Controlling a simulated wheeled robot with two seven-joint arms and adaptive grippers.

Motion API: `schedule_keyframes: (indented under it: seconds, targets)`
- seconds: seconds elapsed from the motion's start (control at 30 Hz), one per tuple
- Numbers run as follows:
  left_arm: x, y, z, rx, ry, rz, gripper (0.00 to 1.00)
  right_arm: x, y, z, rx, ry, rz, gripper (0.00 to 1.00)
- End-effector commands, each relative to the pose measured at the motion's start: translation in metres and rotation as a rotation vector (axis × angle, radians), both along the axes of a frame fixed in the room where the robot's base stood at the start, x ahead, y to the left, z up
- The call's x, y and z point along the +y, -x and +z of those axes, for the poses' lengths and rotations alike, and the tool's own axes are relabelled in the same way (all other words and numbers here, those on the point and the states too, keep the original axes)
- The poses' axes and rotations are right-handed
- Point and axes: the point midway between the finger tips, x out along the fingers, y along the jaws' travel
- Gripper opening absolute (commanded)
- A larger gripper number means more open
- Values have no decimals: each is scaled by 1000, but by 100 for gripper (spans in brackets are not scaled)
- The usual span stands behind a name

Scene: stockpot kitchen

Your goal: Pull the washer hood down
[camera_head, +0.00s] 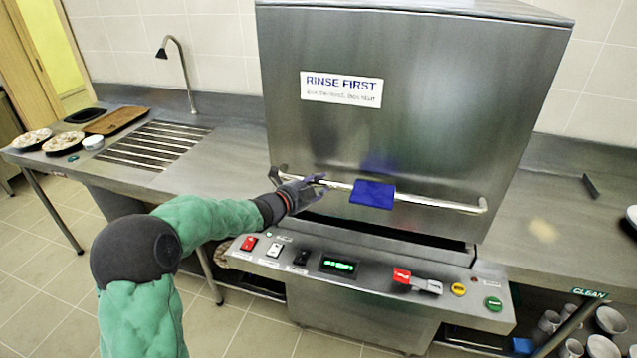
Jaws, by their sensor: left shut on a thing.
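The washer hood (420,110) is a large steel box with a "RINSE FIRST" sign (341,89) on its front. A horizontal bar handle (440,204) runs across its lower front, with a blue grip piece (372,194) near the middle. My left gripper (312,186) is at the left part of the bar, left of the blue piece, and shut on the bar. The fingers partly hide the bar there. The hood's lower edge is close above the machine's front, with a dark strip beneath it. My right gripper is not in view.
A control panel (375,279) with coloured switches and buttons juts out below the hood. A left counter (105,165) holds food-soiled plates (62,142), a wooden board (117,121) and a tap (178,65). The right counter (545,205) is mostly clear, with cups and bowls below.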

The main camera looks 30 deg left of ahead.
Motion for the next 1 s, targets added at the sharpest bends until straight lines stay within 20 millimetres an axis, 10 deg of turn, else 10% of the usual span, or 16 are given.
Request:
schedule_keyframes:
  seconds: [0.3, 0.93, 0.97, 1.0]
  targets:
    - [-1, 0, -47, 2, 3, -2, 0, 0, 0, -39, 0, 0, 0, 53]
    - [-1, 1, -60, 10, 4, -2, 0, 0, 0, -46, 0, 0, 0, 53]
    - [-2, 1, -60, 10, 4, -2, 37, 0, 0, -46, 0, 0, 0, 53]
    - [-2, 1, -60, 11, 4, -2, 48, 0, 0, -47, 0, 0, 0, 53]
